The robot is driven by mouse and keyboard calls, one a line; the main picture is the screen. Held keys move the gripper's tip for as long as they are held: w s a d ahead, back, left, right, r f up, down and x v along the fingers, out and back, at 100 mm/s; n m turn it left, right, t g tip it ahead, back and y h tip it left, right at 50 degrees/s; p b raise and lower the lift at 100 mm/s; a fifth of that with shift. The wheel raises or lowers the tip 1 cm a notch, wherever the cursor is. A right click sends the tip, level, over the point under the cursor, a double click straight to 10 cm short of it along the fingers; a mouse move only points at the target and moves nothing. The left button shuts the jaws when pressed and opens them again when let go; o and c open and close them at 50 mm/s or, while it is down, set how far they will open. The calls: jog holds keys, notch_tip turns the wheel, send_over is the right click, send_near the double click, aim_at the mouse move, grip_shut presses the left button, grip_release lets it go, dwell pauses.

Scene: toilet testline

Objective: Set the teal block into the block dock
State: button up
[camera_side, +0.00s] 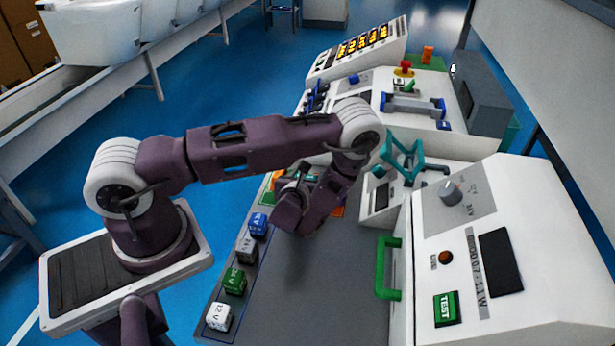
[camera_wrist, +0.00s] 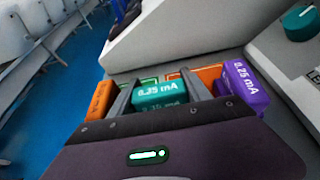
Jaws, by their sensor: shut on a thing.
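The teal block (camera_wrist: 160,93), marked 0.25 mA, sits between the two fingers of my gripper (camera_wrist: 158,88) in the wrist view. The gripper is shut on it. A purple block (camera_wrist: 245,82), also marked 0.25 mA, stands at the right by the orange part. Whether the teal block touches the surface below cannot be told.
In the side view, blue (camera_side: 257,223), grey (camera_side: 246,249), green (camera_side: 234,281) and white (camera_side: 218,317) blocks stand along the bench's left edge. The grey bench top (camera_side: 310,290) is clear in front. A green handle (camera_side: 388,268) and white console (camera_side: 500,250) bound the right.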

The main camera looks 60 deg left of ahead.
jog(key=o, duration=1.3)
jog(key=shift+f, duration=0.1)
